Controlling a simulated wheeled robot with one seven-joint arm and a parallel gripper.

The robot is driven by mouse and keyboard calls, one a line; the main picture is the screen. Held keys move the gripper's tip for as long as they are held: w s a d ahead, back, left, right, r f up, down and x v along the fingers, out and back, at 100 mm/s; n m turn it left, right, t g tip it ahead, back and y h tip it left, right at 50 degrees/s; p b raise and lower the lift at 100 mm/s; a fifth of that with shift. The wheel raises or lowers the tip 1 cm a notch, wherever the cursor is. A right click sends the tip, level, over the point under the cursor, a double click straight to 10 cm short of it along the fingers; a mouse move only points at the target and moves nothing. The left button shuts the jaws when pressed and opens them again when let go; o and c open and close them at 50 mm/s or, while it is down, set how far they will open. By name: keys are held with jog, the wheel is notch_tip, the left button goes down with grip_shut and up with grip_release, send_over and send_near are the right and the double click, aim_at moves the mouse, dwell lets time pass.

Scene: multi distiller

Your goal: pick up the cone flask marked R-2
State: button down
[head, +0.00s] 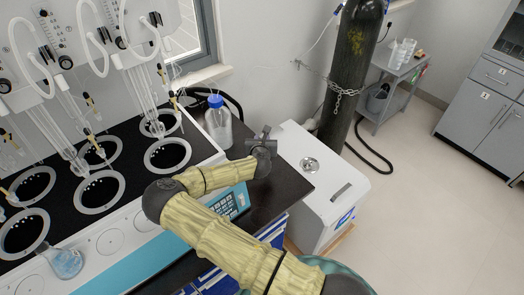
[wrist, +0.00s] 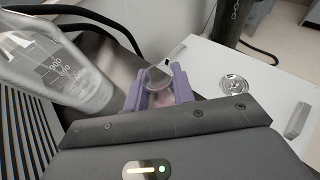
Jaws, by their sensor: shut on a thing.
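My gripper (head: 262,140) is above the dark bench top, just right of the blue-capped bottle. In the wrist view its purple fingers (wrist: 159,92) are closed around a clear glass vessel (wrist: 161,74), of which a rim or neck shows between them. Its body is mostly hidden, and I cannot read any mark on it or confirm that it is R-2. Another cone flask (head: 66,262) with pale blue liquid stands at the lower left on the white distiller front; its mark is too small to read.
The large bottle (head: 218,128) stands close left of my gripper; its graduated side (wrist: 62,72) fills the left of the wrist view. The distiller with ring heaters (head: 168,155) is left. A white box (head: 318,185) and chained gas cylinder (head: 352,75) are right.

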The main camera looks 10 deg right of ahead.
jog(key=shift+r, duration=0.2)
notch_tip(320, 180, up, 10)
jog(key=b, duration=0.1)
jog(key=shift+f, duration=0.2)
dwell(0.9)
dwell(0.6)
